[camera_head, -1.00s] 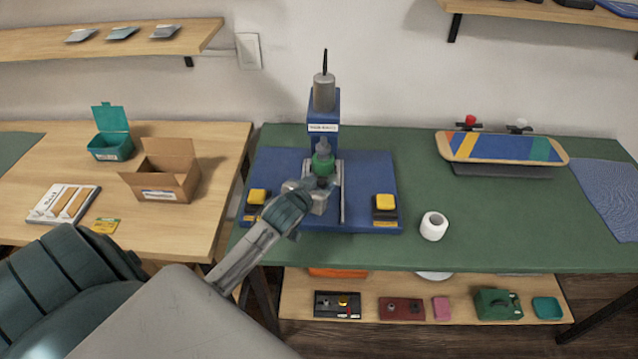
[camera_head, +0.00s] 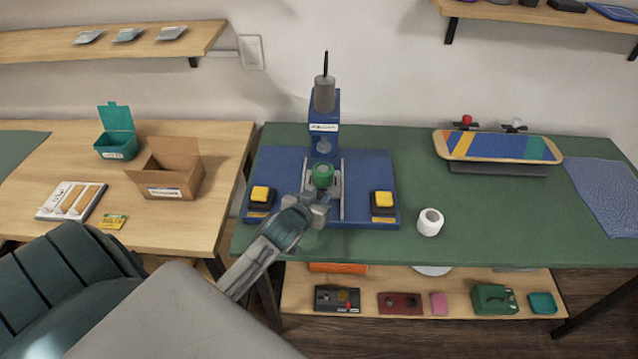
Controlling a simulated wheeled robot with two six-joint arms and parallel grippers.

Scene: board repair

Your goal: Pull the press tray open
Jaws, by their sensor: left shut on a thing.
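The blue press (camera_head: 324,106) stands on a blue base plate (camera_head: 368,170) on the green bench. Its tray (camera_head: 336,182) sits between two rails in the middle of the base, with a green round part (camera_head: 323,174) on it. The tray is forward of the press head. My left gripper (camera_head: 318,208) is at the tray's front and shut; the arm and gripper body hide what lies between the fingers, likely the tray's front handle. My right gripper is not in view.
Two yellow-topped black buttons (camera_head: 260,197) and (camera_head: 383,203) flank the tray. A white tape roll (camera_head: 430,221) stands right of the base. A striped skateboard deck (camera_head: 498,146) is at the back right. An open cardboard box (camera_head: 170,178) is on the left table.

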